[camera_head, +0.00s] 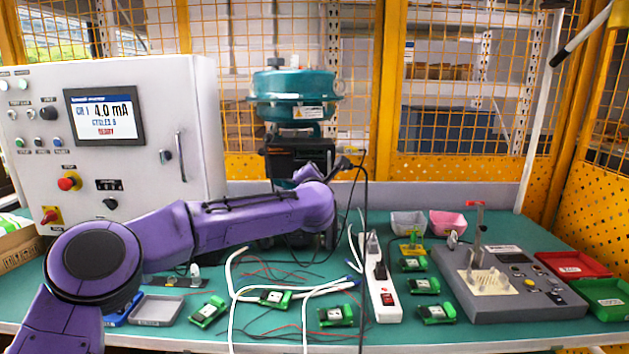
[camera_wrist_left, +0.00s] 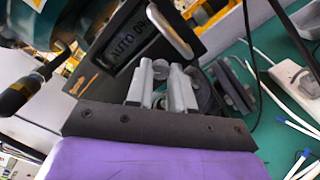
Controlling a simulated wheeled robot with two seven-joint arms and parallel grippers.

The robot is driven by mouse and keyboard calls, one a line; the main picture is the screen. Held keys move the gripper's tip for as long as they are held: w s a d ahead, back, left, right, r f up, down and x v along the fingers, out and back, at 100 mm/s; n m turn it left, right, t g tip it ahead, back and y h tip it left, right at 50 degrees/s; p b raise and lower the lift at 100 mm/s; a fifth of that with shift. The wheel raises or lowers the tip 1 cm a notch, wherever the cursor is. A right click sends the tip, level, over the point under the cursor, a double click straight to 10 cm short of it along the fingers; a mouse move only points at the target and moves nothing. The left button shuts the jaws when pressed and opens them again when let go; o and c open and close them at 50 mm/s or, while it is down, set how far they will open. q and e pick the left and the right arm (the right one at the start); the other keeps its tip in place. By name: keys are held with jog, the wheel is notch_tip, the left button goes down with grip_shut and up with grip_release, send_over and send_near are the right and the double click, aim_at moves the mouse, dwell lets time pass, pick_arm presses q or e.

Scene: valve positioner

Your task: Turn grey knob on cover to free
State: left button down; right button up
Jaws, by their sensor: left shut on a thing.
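The dark positioner (camera_head: 290,160) sits below the teal actuator in the head view, partly hidden by my left arm. Its cover (camera_wrist_left: 122,35) shows in the left wrist view, with a display (camera_wrist_left: 135,45) reading AUTO and digits partly cut off. My left gripper (camera_wrist_left: 162,78) reaches the cover with its two pale fingers close together, shut on the grey knob (camera_wrist_left: 160,66). Only the round end of the knob shows between the fingertips; its pointer and markings are hidden. In the head view the left fingers are hidden behind my wrist. My right gripper is in neither view.
The teal actuator (camera_head: 295,88) stands above the positioner. Black cables hang beside my left wrist. A control cabinet (camera_head: 165,110) stands left. A power strip (camera_head: 380,285), green boards, white cables and a grey test station (camera_head: 510,285) occupy the bench.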

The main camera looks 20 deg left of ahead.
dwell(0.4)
pick_arm(q)
jog(key=c, duration=1.3)
grip_release()
jog(key=shift+o, duration=0.2)
jog(key=b+v, duration=0.3)
jog(key=v, duration=0.7)
jog(key=shift+s, duration=0.25)
jog(key=shift+d, duration=0.1)
